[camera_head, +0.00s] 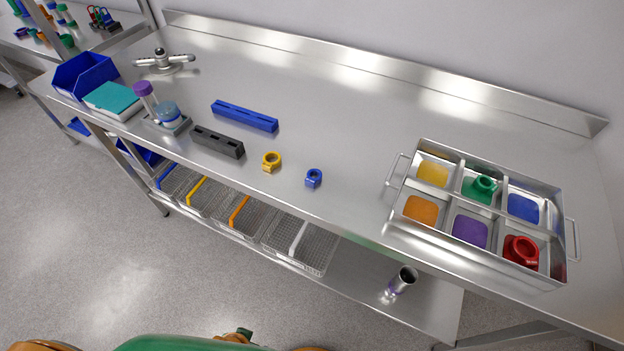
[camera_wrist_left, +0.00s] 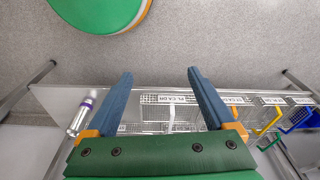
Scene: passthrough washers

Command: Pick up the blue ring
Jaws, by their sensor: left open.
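The blue ring (camera_head: 313,178) lies on the steel table near its front edge, just right of the yellow ring (camera_head: 271,161). It has a small block-like part at its lower side. It does not show in the left wrist view. My left gripper (camera_wrist_left: 160,72) is open, with two blue fingers spread and nothing between them. Its view shows the floor and the lower shelf with wire baskets. The fingers do not show in the head view, so their distance from the ring is unclear. My right gripper is not in view.
A black slotted block (camera_head: 218,142) and a blue slotted bar (camera_head: 245,116) lie left of the rings. The table behind the blue ring is clear.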

